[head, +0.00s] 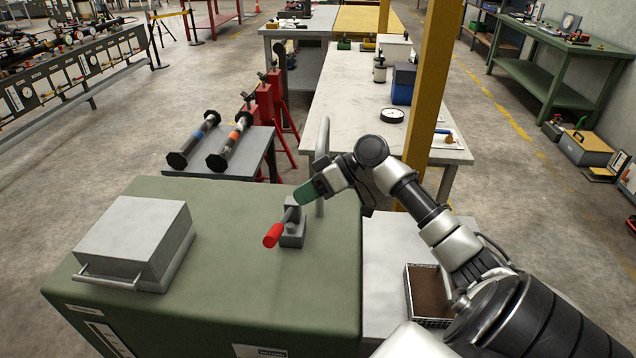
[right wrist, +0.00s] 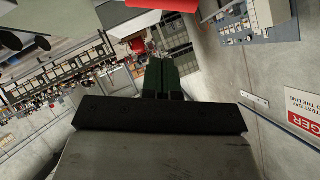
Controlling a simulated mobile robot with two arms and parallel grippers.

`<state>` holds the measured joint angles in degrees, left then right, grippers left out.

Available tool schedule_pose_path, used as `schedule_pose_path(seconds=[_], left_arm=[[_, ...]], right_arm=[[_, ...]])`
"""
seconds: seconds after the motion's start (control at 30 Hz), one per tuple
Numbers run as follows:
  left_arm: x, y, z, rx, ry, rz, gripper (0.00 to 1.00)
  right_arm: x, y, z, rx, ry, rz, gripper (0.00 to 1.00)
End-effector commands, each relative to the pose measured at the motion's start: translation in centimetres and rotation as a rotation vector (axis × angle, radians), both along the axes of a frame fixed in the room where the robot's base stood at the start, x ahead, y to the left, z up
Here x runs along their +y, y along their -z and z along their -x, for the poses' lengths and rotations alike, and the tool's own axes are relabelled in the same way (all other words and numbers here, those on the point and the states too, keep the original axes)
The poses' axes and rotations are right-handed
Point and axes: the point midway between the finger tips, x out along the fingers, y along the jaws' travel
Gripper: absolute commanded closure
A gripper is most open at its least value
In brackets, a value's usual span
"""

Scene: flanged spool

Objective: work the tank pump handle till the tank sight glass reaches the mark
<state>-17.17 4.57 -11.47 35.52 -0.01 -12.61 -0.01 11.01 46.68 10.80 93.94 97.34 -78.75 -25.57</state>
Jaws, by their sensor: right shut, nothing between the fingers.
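The green tank (head: 240,265) fills the lower left of the head view. The pump (head: 293,236) stands on its top, a grey block with a lever that ends in a red handle grip (head: 273,235) pointing toward the lower left. My right gripper (head: 304,194) is shut and empty, just above and beyond the pump. Its green fingers also show together in the right wrist view (right wrist: 165,78). A framed strip, maybe the sight glass (head: 108,340), shows on the tank's front at the bottom edge; its level and mark cannot be read. My left gripper is out of view.
A grey box with a bar handle (head: 135,240) sits on the tank's left top. A grey upright pipe (head: 321,165) rises just behind my right gripper. A yellow post (head: 428,100) stands beyond my right arm. A small open tray (head: 428,295) lies right of the tank.

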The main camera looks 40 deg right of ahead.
Motion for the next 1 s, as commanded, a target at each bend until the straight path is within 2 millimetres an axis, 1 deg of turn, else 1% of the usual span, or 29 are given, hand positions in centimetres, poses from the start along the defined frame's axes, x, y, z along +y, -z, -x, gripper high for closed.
schedule_pose_path(seconds=[0.03, 0.2, 0.33, 0.4, 0.53, 1.0], left_arm=[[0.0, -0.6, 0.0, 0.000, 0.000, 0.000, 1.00], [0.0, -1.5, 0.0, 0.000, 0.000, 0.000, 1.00], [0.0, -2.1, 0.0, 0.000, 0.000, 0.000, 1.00], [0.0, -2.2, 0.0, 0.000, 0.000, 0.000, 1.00], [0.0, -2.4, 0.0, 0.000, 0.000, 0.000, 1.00], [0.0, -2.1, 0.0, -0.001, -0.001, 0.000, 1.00]], right_arm=[[0.9, 0.2, -0.6, 0.000, -0.002, -0.004, 1.00], [3.4, 2.1, -2.0, 0.002, 0.000, -0.004, 1.00], [4.1, 4.0, -1.5, 0.004, 0.002, -0.002, 1.00], [4.5, 4.7, -1.5, 0.003, 0.001, -0.001, 1.00], [4.8, 5.4, -1.4, 0.002, 0.002, -0.001, 1.00], [4.9, 5.8, -1.2, -0.004, 0.002, 0.008, 1.00]])
